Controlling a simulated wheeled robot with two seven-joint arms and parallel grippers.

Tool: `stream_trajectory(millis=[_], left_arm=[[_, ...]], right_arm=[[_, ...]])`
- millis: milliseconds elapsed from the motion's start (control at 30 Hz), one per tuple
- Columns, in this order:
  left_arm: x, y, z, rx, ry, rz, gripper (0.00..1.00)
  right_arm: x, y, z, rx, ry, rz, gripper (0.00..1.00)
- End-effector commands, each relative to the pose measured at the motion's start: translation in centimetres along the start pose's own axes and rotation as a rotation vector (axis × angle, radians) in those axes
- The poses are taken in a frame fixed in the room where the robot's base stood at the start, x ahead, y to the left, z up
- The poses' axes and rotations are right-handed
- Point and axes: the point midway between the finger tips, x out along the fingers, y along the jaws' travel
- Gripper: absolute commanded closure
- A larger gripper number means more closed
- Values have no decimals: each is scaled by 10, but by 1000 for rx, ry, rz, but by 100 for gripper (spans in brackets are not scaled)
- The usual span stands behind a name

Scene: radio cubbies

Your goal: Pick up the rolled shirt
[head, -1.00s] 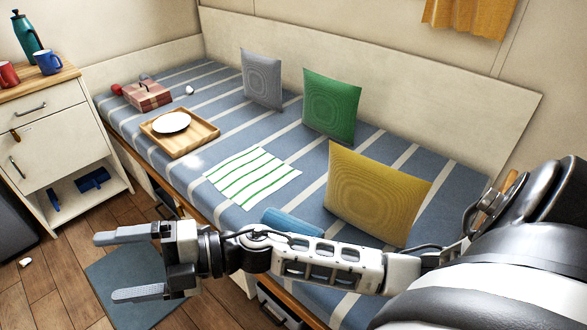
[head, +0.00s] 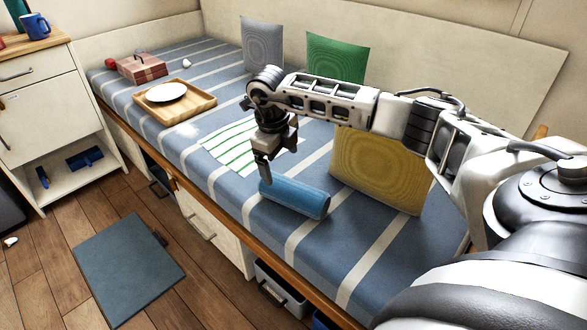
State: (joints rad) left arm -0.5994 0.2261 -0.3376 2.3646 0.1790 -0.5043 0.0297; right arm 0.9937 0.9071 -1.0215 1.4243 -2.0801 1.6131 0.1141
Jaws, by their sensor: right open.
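The rolled shirt is most likely the blue roll (head: 298,199), which lies on the striped bench cushion (head: 225,208) near its front edge. My right gripper (head: 266,180) points down at the left end of the roll, with a finger in front of that end. Its jaws are open, and nothing is held. Whether a finger touches the roll I cannot tell. My left gripper is not in view.
A yellow pillow (head: 375,175) stands behind the roll, partly hidden by my right arm. A green-striped cloth (head: 228,145) lies to the left. A wooden tray (head: 205,104) with a white plate (head: 166,92) is farther left. A mat (head: 128,268) lies on the floor.

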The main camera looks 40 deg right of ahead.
Motion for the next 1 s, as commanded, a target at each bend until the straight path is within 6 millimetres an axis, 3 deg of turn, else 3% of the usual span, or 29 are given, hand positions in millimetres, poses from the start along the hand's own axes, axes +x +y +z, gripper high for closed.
stream_trajectory(millis=[33, 200, 467, 800, 1000], left_arm=[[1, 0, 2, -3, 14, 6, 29], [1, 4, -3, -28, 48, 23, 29], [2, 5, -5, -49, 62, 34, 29], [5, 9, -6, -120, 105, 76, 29], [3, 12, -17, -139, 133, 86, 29]], right_arm=[[16, 1, 0, 0, 3, 2, 10], [44, 2, 0, -1, 1, 3, 10], [58, 2, -1, -2, -1, 3, 10], [104, 4, -9, 0, -1, 4, 10], [106, 4, -8, -1, -3, 3, 10]])
